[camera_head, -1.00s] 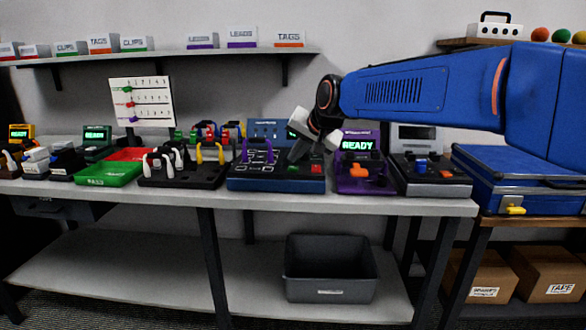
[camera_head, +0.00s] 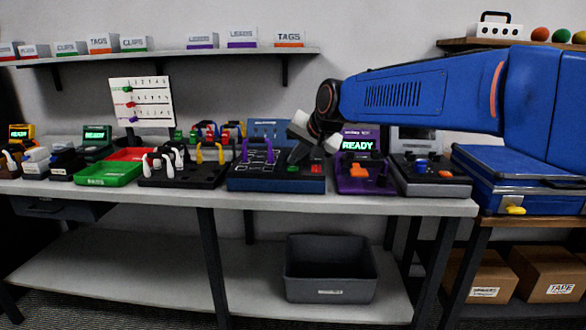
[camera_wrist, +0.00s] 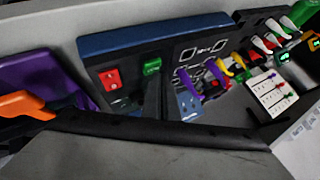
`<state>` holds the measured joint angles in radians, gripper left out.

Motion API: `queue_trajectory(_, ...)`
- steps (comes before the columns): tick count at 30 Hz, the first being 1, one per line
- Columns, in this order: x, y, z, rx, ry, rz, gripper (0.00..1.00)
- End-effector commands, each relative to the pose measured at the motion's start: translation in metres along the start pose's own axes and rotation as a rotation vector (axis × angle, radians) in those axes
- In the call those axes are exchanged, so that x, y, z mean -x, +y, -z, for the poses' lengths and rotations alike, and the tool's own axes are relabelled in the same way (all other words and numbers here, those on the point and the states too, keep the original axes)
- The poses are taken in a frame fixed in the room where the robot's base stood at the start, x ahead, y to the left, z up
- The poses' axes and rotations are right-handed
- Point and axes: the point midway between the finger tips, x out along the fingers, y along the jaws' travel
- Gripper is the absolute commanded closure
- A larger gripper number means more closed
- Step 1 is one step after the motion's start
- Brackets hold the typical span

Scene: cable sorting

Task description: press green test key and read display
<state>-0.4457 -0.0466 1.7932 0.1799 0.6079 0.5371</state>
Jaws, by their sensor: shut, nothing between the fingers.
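The blue tester (camera_head: 245,184) sits on the bench with a purple cable (camera_head: 258,146) standing on its left part. Its green key (camera_head: 291,169) and red key (camera_head: 316,168) are at the front right. They also show in the wrist view, the green key (camera_wrist: 152,66) beside the red key (camera_wrist: 111,79). My gripper (camera_head: 296,158) is shut and empty, pointing down just above and behind the green key. In the wrist view its dark finger lies close below the green key; contact cannot be told. My wrist hides the tester's display in the head view.
A purple tester (camera_head: 352,186) showing READY stands close on the right, then a dark grey unit (camera_head: 437,189). A black cable holder (camera_head: 182,180) and a green tray (camera_head: 108,174) stand to the left. A blue case (camera_head: 520,198) is at the far right.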

Motion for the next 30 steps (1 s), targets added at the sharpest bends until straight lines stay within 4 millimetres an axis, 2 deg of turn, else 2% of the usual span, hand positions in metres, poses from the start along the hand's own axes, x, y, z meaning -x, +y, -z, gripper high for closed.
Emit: queue_trajectory(30, -0.0055, 0.004, -0.004, 0.0, 0.0, 0.0, 1.0)
